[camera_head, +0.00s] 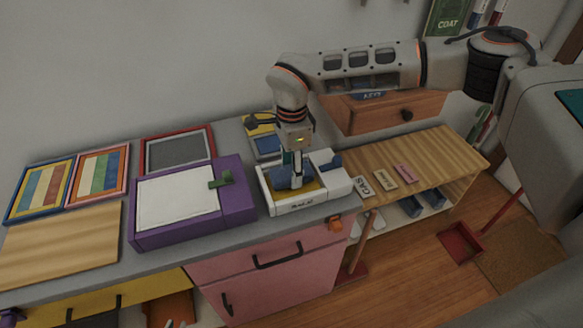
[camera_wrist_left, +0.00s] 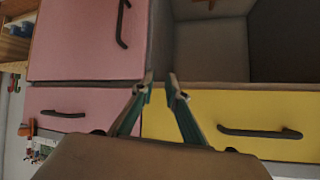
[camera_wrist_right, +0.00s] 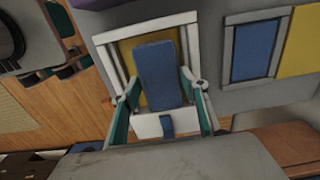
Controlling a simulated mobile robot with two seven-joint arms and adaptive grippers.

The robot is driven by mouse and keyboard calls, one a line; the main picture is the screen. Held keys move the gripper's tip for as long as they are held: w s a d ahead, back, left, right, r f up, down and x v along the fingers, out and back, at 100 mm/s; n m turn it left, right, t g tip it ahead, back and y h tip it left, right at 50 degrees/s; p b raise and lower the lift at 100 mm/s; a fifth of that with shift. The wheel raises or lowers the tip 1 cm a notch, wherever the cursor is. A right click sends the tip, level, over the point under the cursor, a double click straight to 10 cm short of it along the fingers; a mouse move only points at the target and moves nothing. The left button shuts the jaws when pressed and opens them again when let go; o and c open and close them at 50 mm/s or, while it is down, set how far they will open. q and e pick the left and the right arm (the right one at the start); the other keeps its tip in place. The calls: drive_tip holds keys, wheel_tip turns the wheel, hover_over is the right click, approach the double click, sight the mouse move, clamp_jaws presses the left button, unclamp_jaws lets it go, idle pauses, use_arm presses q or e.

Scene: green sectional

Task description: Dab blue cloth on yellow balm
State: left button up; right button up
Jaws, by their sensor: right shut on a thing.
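A blue cloth (camera_wrist_right: 158,75), shaped like a thick pad, sits between the fingers of my right gripper (camera_wrist_right: 160,90). In the head view, my right gripper (camera_head: 296,180) points down over a white tray (camera_head: 300,204), with the blue cloth (camera_head: 282,180) at its fingertips. The yellow balm (camera_head: 312,190) lies inside the tray and also shows beside the cloth in the right wrist view (camera_wrist_right: 131,58). The cloth is low over the balm; I cannot tell whether they touch. My left gripper (camera_wrist_left: 160,82) is open and empty, in front of pink and yellow drawer fronts.
A purple box with a white top (camera_head: 178,200) stands left of the tray. A wooden board (camera_head: 62,245) and framed striped panels (camera_head: 100,175) lie further left. A blue and yellow panel (camera_head: 266,145) is behind the tray. A wooden shelf with small labels (camera_head: 420,160) is at right.

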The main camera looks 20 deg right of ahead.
sight(291, 171)
use_arm(q)
drive_tip(key=shift+w+r, duration=0.1)
use_arm(e)
drive_tip(key=shift+f, duration=0.35)
idle(0.3)
use_arm(q)
drive_tip(key=shift+f, duration=0.2)
idle(0.4)
